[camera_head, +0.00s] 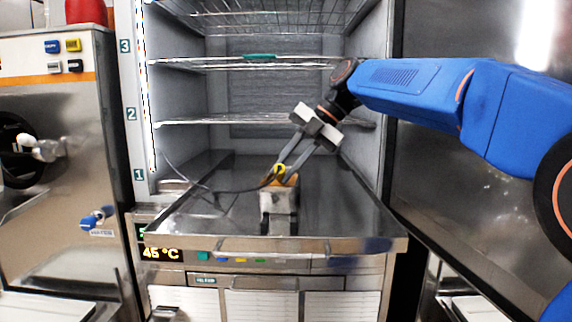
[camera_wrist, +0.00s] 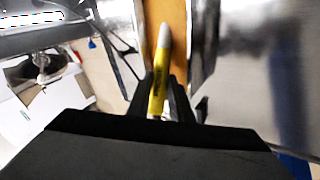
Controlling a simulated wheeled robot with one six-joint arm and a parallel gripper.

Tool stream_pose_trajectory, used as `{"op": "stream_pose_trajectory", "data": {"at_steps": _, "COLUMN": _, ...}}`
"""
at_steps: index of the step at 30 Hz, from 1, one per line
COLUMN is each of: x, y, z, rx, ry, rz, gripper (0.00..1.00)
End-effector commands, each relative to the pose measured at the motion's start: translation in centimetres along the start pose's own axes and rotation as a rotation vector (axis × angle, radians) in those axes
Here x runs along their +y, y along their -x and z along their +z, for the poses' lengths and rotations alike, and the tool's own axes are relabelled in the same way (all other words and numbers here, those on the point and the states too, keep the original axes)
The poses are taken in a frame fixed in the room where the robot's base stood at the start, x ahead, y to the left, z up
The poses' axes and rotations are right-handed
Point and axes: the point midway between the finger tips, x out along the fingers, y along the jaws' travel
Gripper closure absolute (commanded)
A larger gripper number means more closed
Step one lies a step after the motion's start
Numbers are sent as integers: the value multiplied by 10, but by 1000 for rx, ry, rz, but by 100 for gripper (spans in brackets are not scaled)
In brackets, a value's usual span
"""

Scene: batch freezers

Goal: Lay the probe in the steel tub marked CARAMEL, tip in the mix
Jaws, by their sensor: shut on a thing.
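My gripper (camera_head: 279,174) is shut on the yellow probe (camera_head: 280,168), just over a small steel tub (camera_head: 279,202) of orange-brown mix (camera_head: 291,181). The wrist view shows the yellow probe (camera_wrist: 158,88) between the fingers (camera_wrist: 162,100), its grey tip pointing away from the gripper, with the mix (camera_wrist: 178,28) behind it. I cannot tell whether the tip touches the mix. No CARAMEL mark is readable on the tub. A dark cable (camera_head: 225,191) runs from the probe to the cabinet's left side.
The tub stands on a pulled-out steel tray (camera_head: 345,215) at the lowest level of the open freezer; the tray around it is bare. Wire shelves (camera_head: 245,121) hang above. The open steel door (camera_head: 470,180) is at right, a batch machine (camera_head: 60,150) at left.

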Motion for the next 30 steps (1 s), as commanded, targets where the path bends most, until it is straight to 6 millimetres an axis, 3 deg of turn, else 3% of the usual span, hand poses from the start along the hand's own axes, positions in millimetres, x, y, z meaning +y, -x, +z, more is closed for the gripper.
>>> {"op": "stream_pose_trajectory", "data": {"at_steps": 8, "x": 0, "y": 0, "z": 0, "rx": 0, "ry": 0, "rz": 0, "gripper": 100}}
{"op": "stream_pose_trajectory", "data": {"at_steps": 9, "x": 0, "y": 0, "z": 0, "rx": 0, "ry": 0, "rz": 0, "gripper": 76}}
{"op": "stream_pose_trajectory", "data": {"at_steps": 12, "x": 0, "y": 0, "z": 0, "rx": 0, "ry": 0, "rz": 0, "gripper": 59}}
{"op": "stream_pose_trajectory", "data": {"at_steps": 23, "x": -1, "y": 6, "z": 1, "rx": 0, "ry": -1, "rz": 0, "gripper": 59}}
{"op": "stream_pose_trajectory", "data": {"at_steps": 30, "x": 0, "y": 45, "z": 1, "rx": -2, "ry": -1, "rz": 1, "gripper": 59}}
